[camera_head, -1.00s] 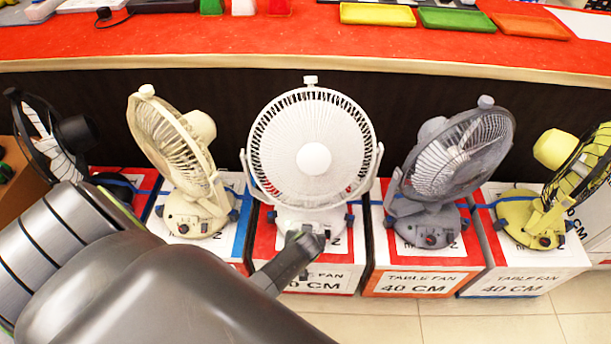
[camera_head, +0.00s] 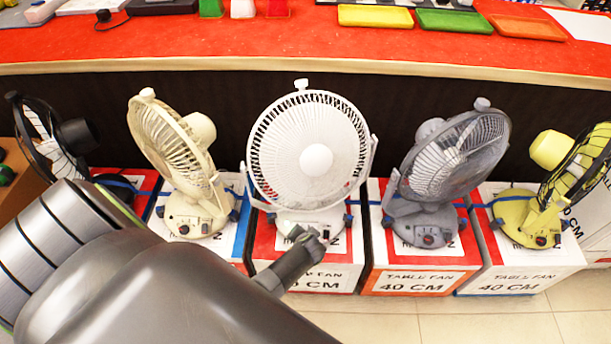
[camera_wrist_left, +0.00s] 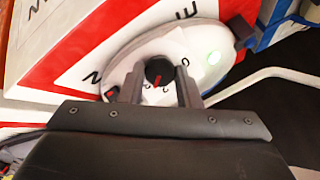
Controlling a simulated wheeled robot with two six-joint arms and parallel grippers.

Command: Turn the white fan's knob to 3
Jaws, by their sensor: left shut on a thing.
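The white fan (camera_head: 308,152) stands on its box in the middle of the head view, its head leaning slightly left. My left gripper (camera_head: 312,241) reaches the front of its base from below and hides the knob in that view. In the left wrist view, the black knob (camera_wrist_left: 158,71) with a red pointer line sits on the white base (camera_wrist_left: 204,62). The two fingers of my left gripper (camera_wrist_left: 158,90) are on either side of the knob, shut on it. Dial marks around the knob are partly hidden and too small to read. My right gripper is not in view.
A cream fan (camera_head: 172,135) stands to the left and a grey fan (camera_head: 455,158) to the right. A yellow fan (camera_head: 530,222) and a dark fan (camera_head: 40,135) stand farther out. A red counter (camera_head: 250,42) runs behind. Tiled floor (camera_head: 480,318) is clear at front right.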

